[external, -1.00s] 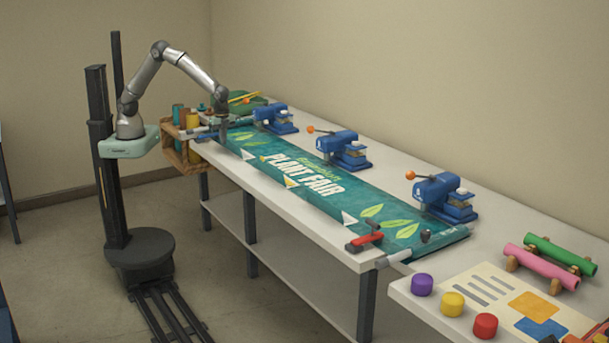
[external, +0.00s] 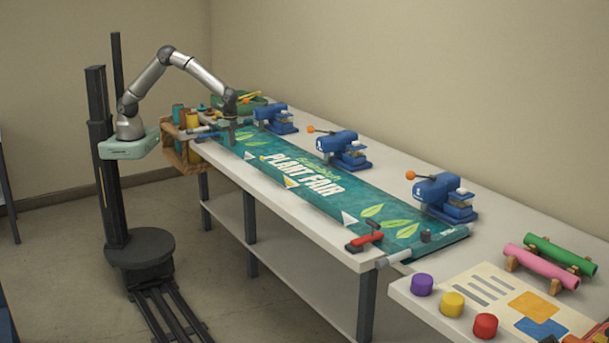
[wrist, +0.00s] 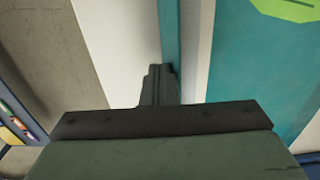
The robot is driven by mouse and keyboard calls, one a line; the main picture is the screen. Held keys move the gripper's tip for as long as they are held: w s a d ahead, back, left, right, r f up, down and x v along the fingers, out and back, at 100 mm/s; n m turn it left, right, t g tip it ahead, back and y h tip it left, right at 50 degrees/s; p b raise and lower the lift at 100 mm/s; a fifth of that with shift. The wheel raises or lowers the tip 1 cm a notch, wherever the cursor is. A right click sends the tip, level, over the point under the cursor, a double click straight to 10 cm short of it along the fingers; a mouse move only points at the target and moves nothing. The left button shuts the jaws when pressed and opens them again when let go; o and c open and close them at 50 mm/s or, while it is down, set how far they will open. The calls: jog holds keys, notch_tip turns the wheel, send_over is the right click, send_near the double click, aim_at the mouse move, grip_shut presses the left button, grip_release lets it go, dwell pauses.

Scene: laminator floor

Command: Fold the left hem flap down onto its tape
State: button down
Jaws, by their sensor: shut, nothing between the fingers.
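The teal PLANT FAIR banner (external: 325,185) lies along the white table; its leaf print shows in the wrist view (wrist: 258,55). My gripper (external: 230,143) is over the banner's far left end, pointing down. In the wrist view my gripper (wrist: 160,72) is shut and empty, its fingertips at a narrow teal strip (wrist: 170,30), which looks like the left hem flap. A pale strip (wrist: 197,50), seemingly the tape, runs between this strip and the banner and looks uncovered there. I cannot tell whether the fingertips touch the flap.
Several blue presses (external: 344,148) with orange-knobbed levers line the banner's back edge. A red-handled clamp (external: 365,237) sits at the near front corner. White table (wrist: 110,45) is bare beside the flap.

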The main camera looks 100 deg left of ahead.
jog(key=shift+w+a, duration=0.55)
jog(key=shift+w, duration=0.2)
jog(key=shift+w+a+f, duration=0.1)
jog(key=shift+w, duration=0.05)
jog(key=shift+w+a+f, duration=0.5)
jog(key=shift+w+a, duration=0.2)
jog(key=shift+w, duration=0.15)
jog(key=shift+f+b, duration=0.55)
jog(key=shift+f, duration=0.35)
jog(key=shift+r, duration=0.1)
notch_tip(320, 180, up, 8)
jog(key=p, duration=0.4)
jog(key=shift+p, duration=0.35)
